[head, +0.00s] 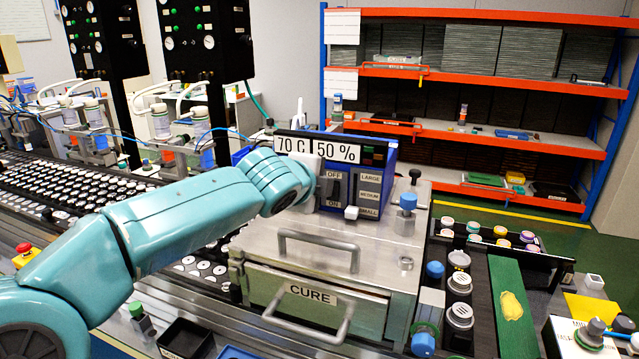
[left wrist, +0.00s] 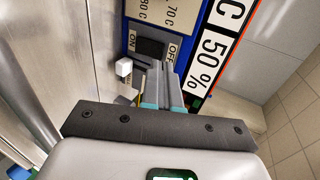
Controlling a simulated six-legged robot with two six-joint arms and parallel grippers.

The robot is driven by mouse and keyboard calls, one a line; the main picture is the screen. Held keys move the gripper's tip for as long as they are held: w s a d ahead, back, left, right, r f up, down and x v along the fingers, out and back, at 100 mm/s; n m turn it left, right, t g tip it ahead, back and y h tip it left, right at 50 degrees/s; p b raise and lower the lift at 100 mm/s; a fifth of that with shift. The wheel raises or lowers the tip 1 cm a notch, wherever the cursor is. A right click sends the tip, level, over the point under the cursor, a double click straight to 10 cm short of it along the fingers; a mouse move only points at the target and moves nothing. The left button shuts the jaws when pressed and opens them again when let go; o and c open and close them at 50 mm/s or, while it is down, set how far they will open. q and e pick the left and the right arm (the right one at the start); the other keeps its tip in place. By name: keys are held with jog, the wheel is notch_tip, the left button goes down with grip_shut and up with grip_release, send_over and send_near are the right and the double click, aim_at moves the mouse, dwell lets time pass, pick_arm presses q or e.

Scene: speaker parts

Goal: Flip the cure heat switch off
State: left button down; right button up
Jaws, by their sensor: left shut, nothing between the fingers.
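The blue control box (head: 372,150) stands on the metal CURE oven (head: 375,262) and bears "70 C" and "50 %" signs. Its black heat switch (head: 334,187) sits between an OFF label above and an ON label below. In the left wrist view the switch (left wrist: 150,47) shows as a dark rectangle between those labels; I cannot tell its position. My left gripper (left wrist: 163,72) is shut and empty, with its fingertips close to the switch toward the OFF side. Contact is unclear. In the head view the fingertips are hard to make out. My right gripper is out of view.
A white slider knob (head: 351,212) sits right of the switch, beside size labels; it also shows in the left wrist view (left wrist: 123,67). The oven has a top handle (head: 318,240) and a front drawer handle.

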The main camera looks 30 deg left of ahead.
pick_arm(q)
jog(key=s+d+r, duration=0.1)
jog(key=s+r, duration=0.5)
jog(key=s, duration=0.1)
jog(key=shift+d+b, duration=0.35)
jog(key=shift+d, duration=0.05)
jog(key=shift+s+r, duration=0.1)
jog(key=shift+r, duration=0.05)
